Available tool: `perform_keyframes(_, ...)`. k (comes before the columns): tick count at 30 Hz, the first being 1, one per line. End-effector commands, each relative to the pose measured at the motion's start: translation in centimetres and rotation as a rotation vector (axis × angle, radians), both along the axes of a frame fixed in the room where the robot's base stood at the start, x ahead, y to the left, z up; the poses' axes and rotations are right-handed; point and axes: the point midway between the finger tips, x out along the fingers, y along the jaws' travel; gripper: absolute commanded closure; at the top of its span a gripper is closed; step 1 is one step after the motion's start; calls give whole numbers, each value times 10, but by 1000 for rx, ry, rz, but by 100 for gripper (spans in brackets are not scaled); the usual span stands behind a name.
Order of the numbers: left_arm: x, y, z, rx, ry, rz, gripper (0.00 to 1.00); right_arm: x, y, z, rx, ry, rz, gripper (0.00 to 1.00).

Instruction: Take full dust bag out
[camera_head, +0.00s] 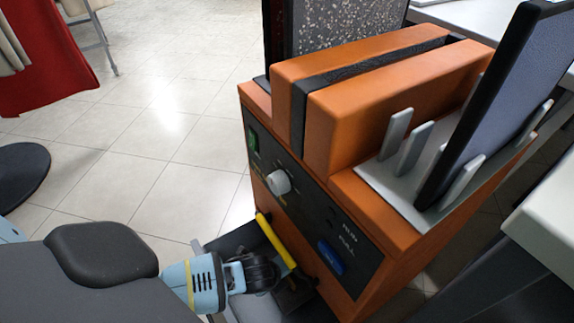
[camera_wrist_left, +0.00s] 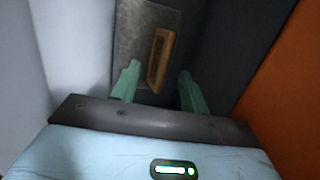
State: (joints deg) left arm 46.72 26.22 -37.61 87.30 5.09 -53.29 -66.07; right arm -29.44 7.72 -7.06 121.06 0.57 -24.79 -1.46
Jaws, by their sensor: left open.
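The orange machine (camera_head: 370,110) has an open dark drawer (camera_head: 228,246) low on its front, with a yellow bar (camera_head: 275,240) across it. My left gripper (camera_head: 285,283) reaches down into the drawer beside this bar; its fingertips are hard to see there. In the left wrist view my left gripper (camera_wrist_left: 158,72) is open, its green fingers apart. Past and between the fingers is an orange-tan tab (camera_wrist_left: 157,55) on a grey mottled face (camera_wrist_left: 138,38), which seems to be the dust bag. I cannot tell whether the fingers touch the tab. My right gripper is not in view.
Dark drawer walls (camera_wrist_left: 232,50) stand close around the gripper, with the orange machine body (camera_wrist_left: 288,95) to the right. The front panel carries a white knob (camera_head: 278,182) and a blue button (camera_head: 330,257).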

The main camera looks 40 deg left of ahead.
Motion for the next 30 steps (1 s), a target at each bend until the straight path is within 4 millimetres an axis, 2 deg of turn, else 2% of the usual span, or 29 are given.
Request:
perform_keyframes(10,14,0,-42,1,4,1,55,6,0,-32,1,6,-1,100)
perform_keyframes(17,18,0,-43,0,0,0,55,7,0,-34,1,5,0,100)
perform_keyframes(29,17,0,-45,0,0,0,55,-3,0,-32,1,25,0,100)
perform_keyframes(30,17,0,-45,0,0,0,58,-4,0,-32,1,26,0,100)
